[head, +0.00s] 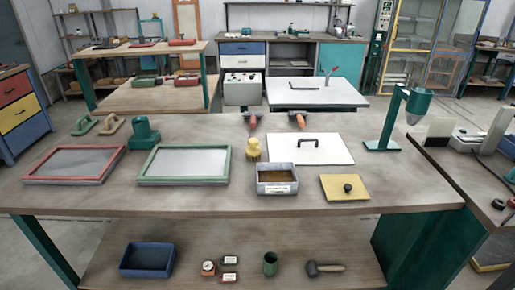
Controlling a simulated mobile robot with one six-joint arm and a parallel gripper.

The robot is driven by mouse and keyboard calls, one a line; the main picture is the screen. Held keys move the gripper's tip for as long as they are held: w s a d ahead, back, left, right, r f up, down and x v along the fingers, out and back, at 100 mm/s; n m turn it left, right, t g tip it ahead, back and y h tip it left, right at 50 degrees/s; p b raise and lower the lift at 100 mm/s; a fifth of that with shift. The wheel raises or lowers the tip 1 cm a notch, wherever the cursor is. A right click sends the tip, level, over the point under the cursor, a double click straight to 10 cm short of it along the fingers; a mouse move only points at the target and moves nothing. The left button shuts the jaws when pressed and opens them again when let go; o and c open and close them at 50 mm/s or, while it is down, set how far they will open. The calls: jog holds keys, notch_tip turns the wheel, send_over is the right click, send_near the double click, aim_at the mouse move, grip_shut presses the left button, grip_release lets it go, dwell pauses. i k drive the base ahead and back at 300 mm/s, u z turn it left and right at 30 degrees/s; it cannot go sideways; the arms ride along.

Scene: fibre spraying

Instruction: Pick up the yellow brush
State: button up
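The yellow brush (253,149) stands upright on the wooden worktable (230,200), a little right of the table's middle. It is a small yellow object with a rounded top, and its lower part is too small to make out clearly. It stands between the green-framed screen (184,166) on its left and the white board with a dark handle (310,150) on its right. A grey box with brown contents (277,188) is just in front of it. My gripper is not in view.
A red-framed screen (74,165) and a green tool (144,134) lie left. A yellow plate with a black knob (344,187) and a green stand (393,125) are right. The table's front strip is clear.

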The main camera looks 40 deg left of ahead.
aim_at(252, 150)
jog(key=i, duration=0.55)
jog(key=z, duration=0.55)
jog(key=k, duration=0.15)
jog(key=u, duration=3.6)
jog(key=i, duration=1)
jog(key=z, duration=0.05)
